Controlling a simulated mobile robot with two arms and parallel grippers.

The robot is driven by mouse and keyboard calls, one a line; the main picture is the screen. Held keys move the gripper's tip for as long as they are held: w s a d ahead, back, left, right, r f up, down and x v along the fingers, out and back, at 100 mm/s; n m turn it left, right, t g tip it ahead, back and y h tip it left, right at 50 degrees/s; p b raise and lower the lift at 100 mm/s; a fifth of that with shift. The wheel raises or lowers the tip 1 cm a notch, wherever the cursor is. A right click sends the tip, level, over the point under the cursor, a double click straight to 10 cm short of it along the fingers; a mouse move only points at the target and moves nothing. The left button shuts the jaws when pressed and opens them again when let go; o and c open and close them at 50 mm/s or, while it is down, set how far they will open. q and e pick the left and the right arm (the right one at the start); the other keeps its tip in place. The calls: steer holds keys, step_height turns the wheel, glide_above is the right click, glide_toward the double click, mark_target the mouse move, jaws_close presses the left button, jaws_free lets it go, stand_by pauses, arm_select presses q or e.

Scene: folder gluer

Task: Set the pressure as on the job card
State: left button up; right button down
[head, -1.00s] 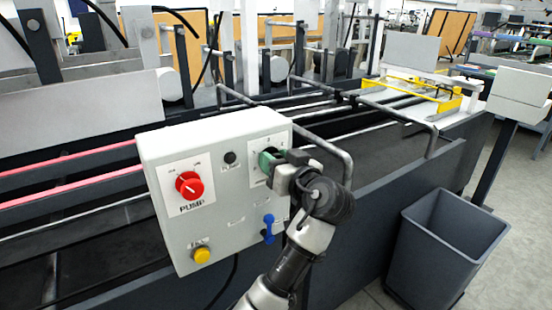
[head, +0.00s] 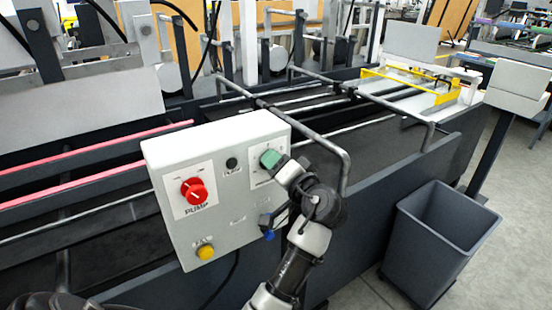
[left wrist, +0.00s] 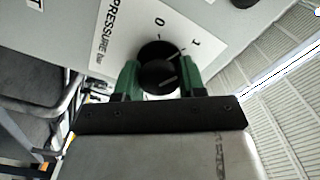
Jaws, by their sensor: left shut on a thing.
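The pressure knob (left wrist: 158,66) is black and round, on a white plate printed PRESSURE bar (left wrist: 115,28). In the left wrist view the marks 0 and 1 show beside it; the rest of the scale is out of view or hidden. A pale line lies between knob and 1, but I cannot read the exact setting. My left gripper (head: 271,159) has green fingertips, one on each side of the knob, and is shut on it. In the head view the gripper hides the knob on the grey control box (head: 225,222). I cannot make out a job card.
Machine rails (head: 320,140) lie behind. A grey bin (head: 440,235) stands on the floor at right.

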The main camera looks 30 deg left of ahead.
arm_select(q)
steer(key=shift+m, duration=0.5)
steer(key=o, duration=0.9)
